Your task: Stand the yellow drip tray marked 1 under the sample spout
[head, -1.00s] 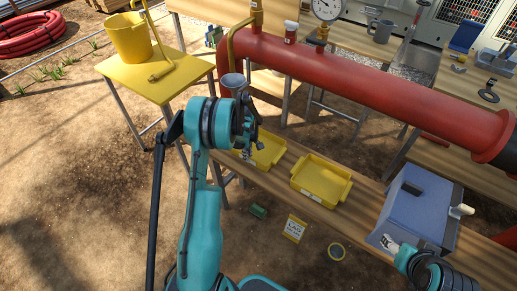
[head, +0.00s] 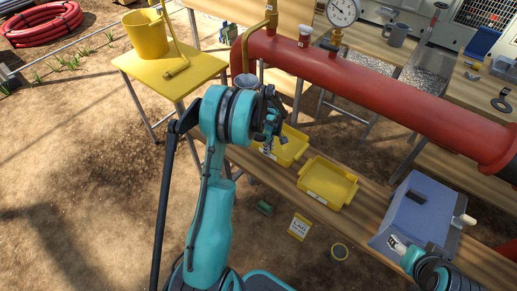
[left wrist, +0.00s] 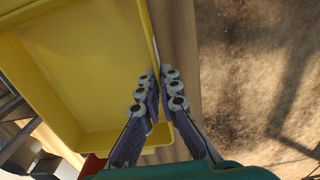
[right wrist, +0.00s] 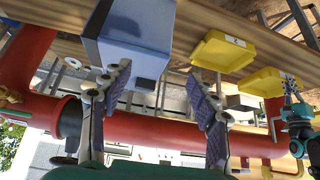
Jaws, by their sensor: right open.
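The brass sample spout (head: 244,48) bends down at the red pipe's left end, above a grey cup-like thing (head: 246,80). My right gripper (right wrist: 165,95) is open and empty.
The red pipe (head: 380,92) runs behind the bench (head: 375,205). A blue-grey box (head: 415,215) stands right of the trays, near my right arm. A yellow table (head: 170,75) with a bucket (head: 145,35) is at left. A sign (head: 299,227) lies on the ground.

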